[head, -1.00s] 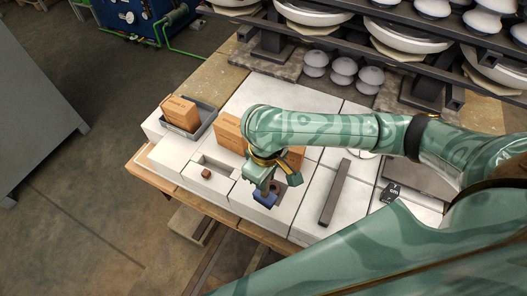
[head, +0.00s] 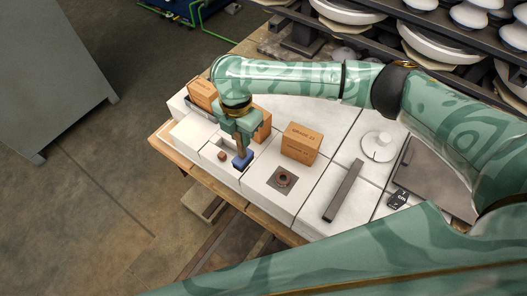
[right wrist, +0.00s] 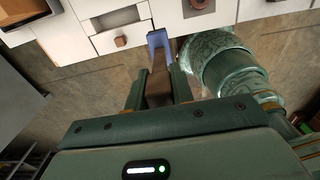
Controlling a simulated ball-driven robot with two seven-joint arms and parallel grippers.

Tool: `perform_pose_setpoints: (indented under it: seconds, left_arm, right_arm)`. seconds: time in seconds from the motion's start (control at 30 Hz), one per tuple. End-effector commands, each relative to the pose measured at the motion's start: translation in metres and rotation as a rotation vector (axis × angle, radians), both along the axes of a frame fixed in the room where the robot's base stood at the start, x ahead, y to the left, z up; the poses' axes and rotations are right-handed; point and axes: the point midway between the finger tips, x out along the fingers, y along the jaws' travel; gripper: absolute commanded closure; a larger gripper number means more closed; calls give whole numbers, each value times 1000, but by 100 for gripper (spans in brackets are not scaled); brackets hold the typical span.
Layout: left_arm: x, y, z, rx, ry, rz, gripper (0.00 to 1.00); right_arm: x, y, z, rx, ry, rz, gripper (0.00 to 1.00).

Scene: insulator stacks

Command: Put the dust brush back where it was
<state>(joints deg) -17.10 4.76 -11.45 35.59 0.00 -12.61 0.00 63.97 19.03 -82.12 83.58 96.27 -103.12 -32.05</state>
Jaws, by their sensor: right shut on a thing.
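The dust brush has a brown handle and a blue head (head: 242,161). My right gripper (head: 241,141) is shut on its handle and holds it head down, by the right side of a white block with a shallow recess (head: 207,150). I cannot tell whether the head touches the surface. In the right wrist view, the brown handle (right wrist: 158,84) sits between the fingers and the blue head (right wrist: 158,41) lies beyond them, right of the recess. My left gripper is not in view.
Cardboard boxes stand behind the gripper (head: 263,121), to its right (head: 301,143) and in a grey tray at far left (head: 203,94). A brown ring (head: 284,178) sits on a dark square.

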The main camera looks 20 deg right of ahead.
Motion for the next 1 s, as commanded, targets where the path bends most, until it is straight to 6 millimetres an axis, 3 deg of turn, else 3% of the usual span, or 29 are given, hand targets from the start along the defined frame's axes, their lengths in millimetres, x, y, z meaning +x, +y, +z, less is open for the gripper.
perform_pose_setpoints:
  seconds: [0.03, 0.2, 0.43, 0.57, 0.7, 1.0]
  left_arm:
    - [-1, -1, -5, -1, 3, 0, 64]
    - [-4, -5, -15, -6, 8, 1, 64]
    - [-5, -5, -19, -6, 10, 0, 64]
    - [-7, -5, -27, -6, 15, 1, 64]
    - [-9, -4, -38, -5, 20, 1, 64]
    - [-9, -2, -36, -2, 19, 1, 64]
  right_arm:
    - [0, -15, -9, -1, 2, -4, 100]
    - [2, -38, -39, 1, 1, -3, 100]
    - [2, -50, -51, 1, -1, -3, 100]
    - [2, -64, -70, 0, 1, -4, 100]
    - [2, -61, -96, 1, 1, -1, 100]
    - [3, -62, -96, 0, -2, 0, 100]
